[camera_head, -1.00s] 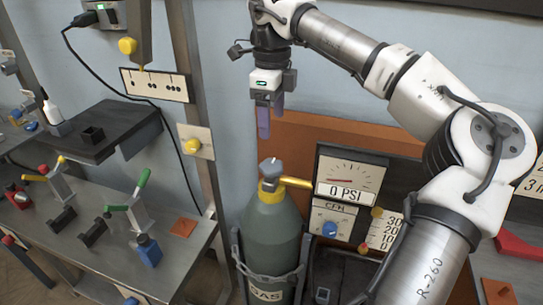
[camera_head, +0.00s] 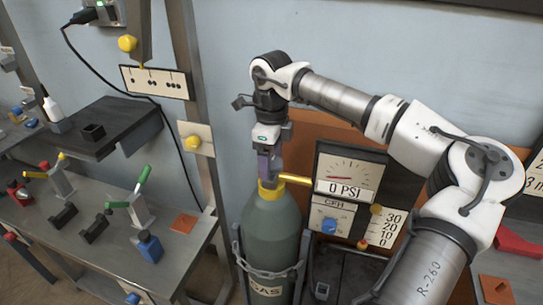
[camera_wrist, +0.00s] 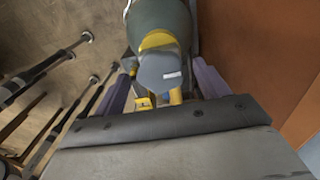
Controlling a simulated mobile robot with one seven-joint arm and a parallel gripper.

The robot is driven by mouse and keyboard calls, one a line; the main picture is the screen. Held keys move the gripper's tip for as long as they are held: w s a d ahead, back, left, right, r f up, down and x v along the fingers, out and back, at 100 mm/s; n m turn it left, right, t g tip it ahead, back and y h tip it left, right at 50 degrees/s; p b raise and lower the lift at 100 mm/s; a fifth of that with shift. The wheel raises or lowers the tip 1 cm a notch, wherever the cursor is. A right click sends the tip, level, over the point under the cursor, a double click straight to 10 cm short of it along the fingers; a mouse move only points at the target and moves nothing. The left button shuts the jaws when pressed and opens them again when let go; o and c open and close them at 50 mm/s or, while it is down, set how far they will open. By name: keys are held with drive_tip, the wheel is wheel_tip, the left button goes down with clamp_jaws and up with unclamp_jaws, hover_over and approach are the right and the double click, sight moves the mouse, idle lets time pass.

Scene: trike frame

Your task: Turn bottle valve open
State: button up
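The gas bottle (camera_head: 272,232) is a dark green cylinder standing upright in a rack, with a yellow collar and a yellow side outlet (camera_head: 295,179). My gripper (camera_head: 270,172) points down at the bottle's top and hides most of its valve in the head view. In the wrist view the grey valve knob (camera_wrist: 163,73) with a white mark lies between the two purple fingers of my gripper (camera_wrist: 163,88). Gaps show between the knob and both fingers, so the gripper is open around or just above it. The pressure gauge (camera_head: 350,172) reads 0 PSI.
A chain (camera_head: 270,272) and rack hold the bottle. The gauge panel with a CFH dial (camera_head: 329,225) and a flow scale (camera_head: 385,228) stands close to the right. A metal workbench (camera_head: 95,262) with clamps is at left, beyond a metal post (camera_head: 205,110).

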drive_tip(key=c, duration=0.9)
